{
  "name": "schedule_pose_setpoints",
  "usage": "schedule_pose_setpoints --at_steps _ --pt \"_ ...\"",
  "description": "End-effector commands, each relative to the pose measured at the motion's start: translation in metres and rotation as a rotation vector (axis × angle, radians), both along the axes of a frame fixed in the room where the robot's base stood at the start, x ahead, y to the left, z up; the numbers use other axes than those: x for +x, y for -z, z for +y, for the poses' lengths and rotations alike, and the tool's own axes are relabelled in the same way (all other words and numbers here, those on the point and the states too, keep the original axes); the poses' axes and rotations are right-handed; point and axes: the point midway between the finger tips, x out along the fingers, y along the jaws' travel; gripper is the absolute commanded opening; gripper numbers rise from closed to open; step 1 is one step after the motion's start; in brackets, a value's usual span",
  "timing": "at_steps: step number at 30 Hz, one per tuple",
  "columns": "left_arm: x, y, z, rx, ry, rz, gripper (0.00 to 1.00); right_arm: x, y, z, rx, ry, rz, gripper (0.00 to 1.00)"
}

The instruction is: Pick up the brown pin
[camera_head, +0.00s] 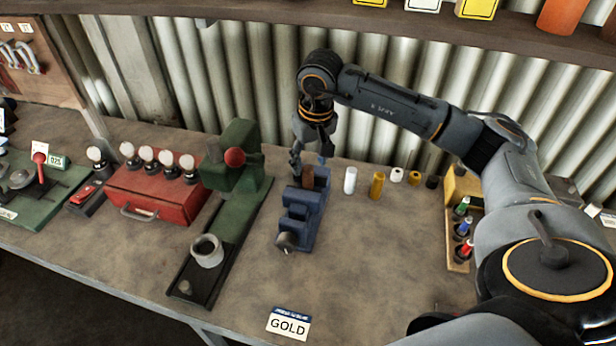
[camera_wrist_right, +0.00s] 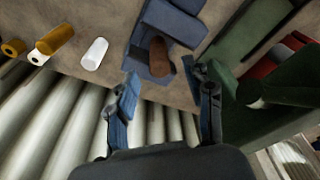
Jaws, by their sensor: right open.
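The brown pin (camera_head: 308,177) stands at the back part of the blue vise (camera_head: 297,212) on the bench. The brown pin also shows in the right wrist view (camera_wrist_right: 160,56), against the blue vise (camera_wrist_right: 172,24). My right gripper (camera_head: 309,161) is open just above and behind the pin. In the right wrist view its two blue-padded fingers (camera_wrist_right: 167,88) are spread apart, and the pin lies just beyond the gap between their tips, apart from them. The pin's lower end is hidden by the vise. My left gripper is in no view.
A white pin (camera_head: 350,180) and a yellow pin (camera_head: 377,185) stand right of the vise. A green press (camera_head: 236,165) is close on the left. A rack (camera_head: 458,222) with several coloured items stands at right. A GOLD card (camera_head: 289,324) lies in front on clear bench.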

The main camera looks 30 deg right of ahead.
Motion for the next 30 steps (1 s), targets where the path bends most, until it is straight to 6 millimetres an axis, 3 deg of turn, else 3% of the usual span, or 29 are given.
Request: schedule_pose_setpoints --at_steps 4,9,17,24,30 --pt "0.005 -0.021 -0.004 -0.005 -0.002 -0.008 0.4 0.008 0.018 -0.003 0.0 0.001 0.008 0.52" --pt "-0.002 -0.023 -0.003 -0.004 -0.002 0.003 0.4 0.011 0.039 -0.003 0.0 0.0 0.003 0.52" --pt "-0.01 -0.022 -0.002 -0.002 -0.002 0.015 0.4 0.012 0.043 -0.003 0.0 0.0 0.001 0.52" --pt "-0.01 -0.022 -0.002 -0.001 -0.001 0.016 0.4 0.012 0.042 -0.003 0.0 0.0 0.001 0.03" --pt "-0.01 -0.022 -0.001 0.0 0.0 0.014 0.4 0.012 0.041 -0.003 0.001 0.001 -0.001 0.0"
